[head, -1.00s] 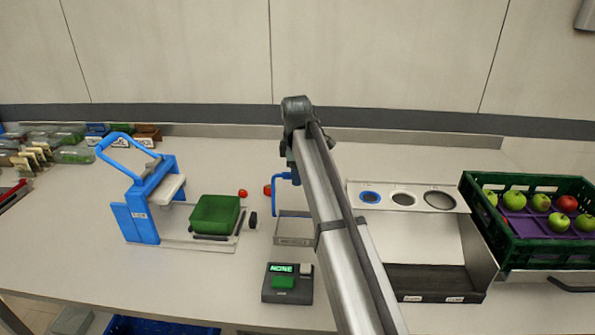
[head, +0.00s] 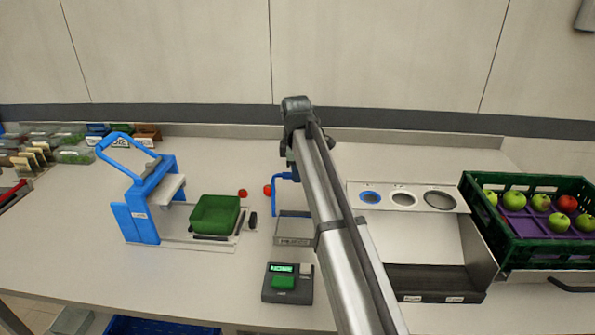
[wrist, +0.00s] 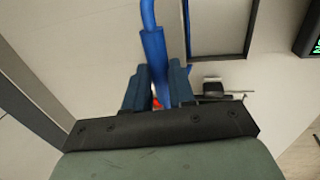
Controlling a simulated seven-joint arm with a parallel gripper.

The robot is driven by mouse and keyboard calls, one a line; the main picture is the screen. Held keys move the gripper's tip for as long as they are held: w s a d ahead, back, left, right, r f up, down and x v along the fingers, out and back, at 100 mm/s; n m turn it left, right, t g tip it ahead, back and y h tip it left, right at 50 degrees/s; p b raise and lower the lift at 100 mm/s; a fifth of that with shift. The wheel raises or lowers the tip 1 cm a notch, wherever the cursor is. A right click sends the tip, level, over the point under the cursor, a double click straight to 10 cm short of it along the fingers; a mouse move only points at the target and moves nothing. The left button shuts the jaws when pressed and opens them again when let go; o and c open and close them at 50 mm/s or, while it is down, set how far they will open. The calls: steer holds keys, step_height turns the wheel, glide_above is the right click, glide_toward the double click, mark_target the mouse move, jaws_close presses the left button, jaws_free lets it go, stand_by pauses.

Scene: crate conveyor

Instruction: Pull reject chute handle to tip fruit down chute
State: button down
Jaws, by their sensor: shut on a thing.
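The blue reject chute handle (head: 275,199) rises as a bent bar beside the small grey framed tray (head: 293,241) in the middle of the bench. My gripper (wrist: 159,72) is shut on the blue handle, which shows as a blue bar (wrist: 152,46) between the two dark fingers in the wrist view. In the head view my arm hides most of the gripper and part of the tray. A red fruit (head: 267,189) lies just left of the handle, and another red round thing (head: 242,193) lies farther left. I see no fruit in the visible part of the tray.
A blue press (head: 147,205) with a green tub (head: 215,214) stands at the left. A small display box (head: 287,284) stands in front of the tray. A sizing board with holes (head: 404,199) and a green crate (head: 492,222) of apples are at the right.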

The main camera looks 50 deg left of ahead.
steer(key=shift+s+d+f+t+y, duration=1.05)
steer(key=shift+s+d+f, duration=0.45)
steer(key=shift+s+d, duration=0.5)
steer(key=shift+s+d+f+t+y, duration=1.1)
steer(key=shift+s+d+f, duration=0.45)
steer(key=shift+s+d, duration=0.4)
steer(key=shift+s+d+f+t+y, duration=1.05)
steer(key=shift+s+d+f, duration=0.45)
steer(key=shift+s+d, duration=0.5)
